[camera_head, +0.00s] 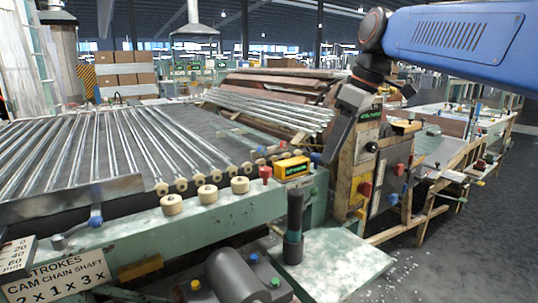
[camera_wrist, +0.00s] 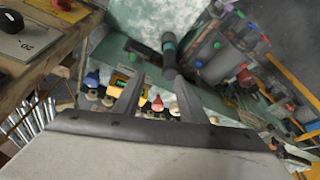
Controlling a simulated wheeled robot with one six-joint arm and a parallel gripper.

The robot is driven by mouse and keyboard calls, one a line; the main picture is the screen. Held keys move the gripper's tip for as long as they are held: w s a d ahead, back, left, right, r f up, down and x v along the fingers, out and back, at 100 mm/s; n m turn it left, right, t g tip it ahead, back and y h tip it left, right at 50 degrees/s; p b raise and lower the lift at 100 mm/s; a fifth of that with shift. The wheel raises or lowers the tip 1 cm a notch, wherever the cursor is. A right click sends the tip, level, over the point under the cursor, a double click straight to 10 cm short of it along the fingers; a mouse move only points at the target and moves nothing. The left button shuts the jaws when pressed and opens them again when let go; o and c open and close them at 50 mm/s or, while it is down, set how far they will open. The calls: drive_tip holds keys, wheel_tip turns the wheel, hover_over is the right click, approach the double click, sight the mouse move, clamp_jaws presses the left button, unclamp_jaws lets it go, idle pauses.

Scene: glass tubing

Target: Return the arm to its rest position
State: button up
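In the wrist view my gripper (camera_wrist: 157,80) has its two dark fingers spread apart with nothing held between them. In the head view my blue arm (camera_head: 455,42) enters from the upper right and bends down at a dark wrist joint above the machine's control boxes. The fingertips are hard to make out in the head view. In the wrist view the view between the fingers falls on the bench hardware below, including a red knob (camera_wrist: 157,103). No contact with the bench shows.
A dark upright cylinder with a teal band (camera_head: 293,228) stands on the green bench. Glass tubes (camera_head: 110,140) lie on the conveyor at left, more tubes (camera_head: 268,108) behind. A yellow device (camera_head: 291,168) and control box (camera_head: 378,180) stand near my arm.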

drive_tip(key=s+d+f+m+t+h, duration=0.1)
drive_tip(key=s+d+f+m, duration=0.2)
drive_tip(key=s+f, duration=0.4)
drive_tip(key=s+d+f+m+t+h, duration=0.1)
drive_tip(key=s+d+f+m, duration=0.3)
drive_tip(key=f, duration=0.8)
drive_tip(key=s+d+f+m+h, duration=0.1)
drive_tip(key=s+d+f+m, duration=0.3)
drive_tip(key=s+f, duration=0.5)
drive_tip(key=shift+s+d+f+t, duration=0.15)
drive_tip(key=shift+s+d+t, duration=0.25)
drive_tip(key=shift+s+d, duration=0.75)
drive_tip(key=shift+w+d, duration=0.1)
